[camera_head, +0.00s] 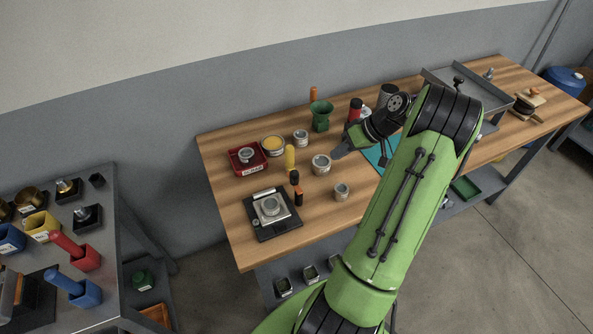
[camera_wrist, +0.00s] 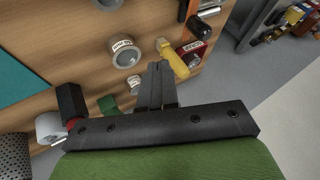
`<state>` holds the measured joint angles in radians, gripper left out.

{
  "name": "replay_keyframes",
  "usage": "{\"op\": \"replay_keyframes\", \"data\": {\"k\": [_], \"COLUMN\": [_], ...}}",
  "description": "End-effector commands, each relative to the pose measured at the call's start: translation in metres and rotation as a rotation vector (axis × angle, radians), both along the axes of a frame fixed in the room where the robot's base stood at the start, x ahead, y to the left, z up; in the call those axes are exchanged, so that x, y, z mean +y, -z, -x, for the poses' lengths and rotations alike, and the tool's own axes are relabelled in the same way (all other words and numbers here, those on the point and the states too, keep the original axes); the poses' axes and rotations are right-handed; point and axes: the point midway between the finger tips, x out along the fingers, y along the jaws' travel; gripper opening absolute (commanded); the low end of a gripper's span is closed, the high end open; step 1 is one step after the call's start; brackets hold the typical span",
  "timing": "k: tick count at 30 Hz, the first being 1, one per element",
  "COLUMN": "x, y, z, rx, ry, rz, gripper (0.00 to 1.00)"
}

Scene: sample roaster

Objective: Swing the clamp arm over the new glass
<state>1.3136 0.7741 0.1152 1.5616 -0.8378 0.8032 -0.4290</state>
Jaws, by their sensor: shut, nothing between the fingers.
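I cannot make out the clamp arm or the new glass for certain in either view. My gripper (camera_head: 338,153) is over the middle of the wooden table, beside a labelled tin (camera_head: 321,165). In the wrist view its fingers (camera_wrist: 157,72) are together with nothing between them. They point toward the yellow-handled tool (camera_wrist: 172,60), with the labelled tin (camera_wrist: 124,54) to their left. My arm hides part of the table's right half, including part of the teal mat (camera_head: 374,157).
A scale (camera_head: 288,221) with a tin on it, a red tray (camera_head: 236,167) and a green grinder-like object (camera_head: 321,112) stand on the wooden table (camera_head: 225,200). A metal tray (camera_head: 495,100) is at the back right. A grey bench (camera_head: 105,255) stands at left.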

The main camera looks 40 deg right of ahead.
Motion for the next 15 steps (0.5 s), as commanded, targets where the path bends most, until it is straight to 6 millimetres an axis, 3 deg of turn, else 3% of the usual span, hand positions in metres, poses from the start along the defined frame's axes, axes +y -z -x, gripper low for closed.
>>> {"op": "replay_keyframes", "data": {"k": [7, 15], "x": [0.003, 0.023], "y": [0.006, 0.051], "z": [-0.004, -0.031], "rx": [0.003, 0.004], "ry": [-0.001, -0.003], "rz": [-0.002, -0.004], "gripper": [0.00, 0.00]}}
